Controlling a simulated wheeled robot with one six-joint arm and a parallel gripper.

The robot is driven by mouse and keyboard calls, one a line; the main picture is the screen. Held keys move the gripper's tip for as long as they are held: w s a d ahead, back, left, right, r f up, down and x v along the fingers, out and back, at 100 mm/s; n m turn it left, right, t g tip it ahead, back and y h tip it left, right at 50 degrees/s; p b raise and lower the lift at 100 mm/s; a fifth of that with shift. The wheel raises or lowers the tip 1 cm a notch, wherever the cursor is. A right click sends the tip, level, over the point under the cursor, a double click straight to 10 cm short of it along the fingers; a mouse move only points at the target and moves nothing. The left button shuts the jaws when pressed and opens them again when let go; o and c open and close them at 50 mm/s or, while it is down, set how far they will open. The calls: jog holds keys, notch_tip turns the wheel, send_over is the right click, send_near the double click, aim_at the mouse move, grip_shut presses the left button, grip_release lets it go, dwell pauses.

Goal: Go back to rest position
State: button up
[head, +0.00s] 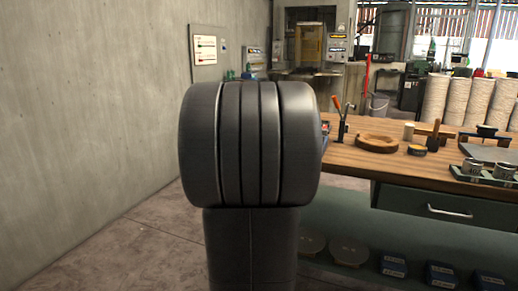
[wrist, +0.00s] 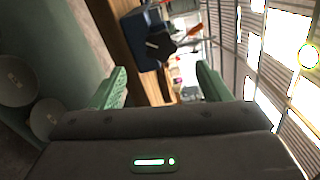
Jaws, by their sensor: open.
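My gripper (wrist: 162,84) shows in the wrist view with its two green fingers spread apart and nothing between them. The view there is turned on its side. A dark part of my own arm fills the middle of the head view and hides the left end of the workbench (head: 345,157). My gripper does not show in the head view. The fingers appear clear of any object.
On the workbench lie a round wooden piece (head: 377,142), an orange-handled tool (head: 338,104), a grey plate and a tray with tins (head: 472,167). Blue boxes (head: 394,266) sit on the shelf below. A concrete wall (head: 90,100) stands left, with open floor before it.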

jog(key=x, duration=1)
jog(key=shift+a, duration=0.1)
jog(key=v, duration=1.4)
jog(key=w+d+n+p, duration=0.6)
jog(key=w+n+p, duration=0.6)
jog(key=p, duration=1.5)
jog(key=n, duration=0.4)
jog(key=shift+w+n+p, duration=0.25)
jog(key=shift+n+p, duration=0.05)
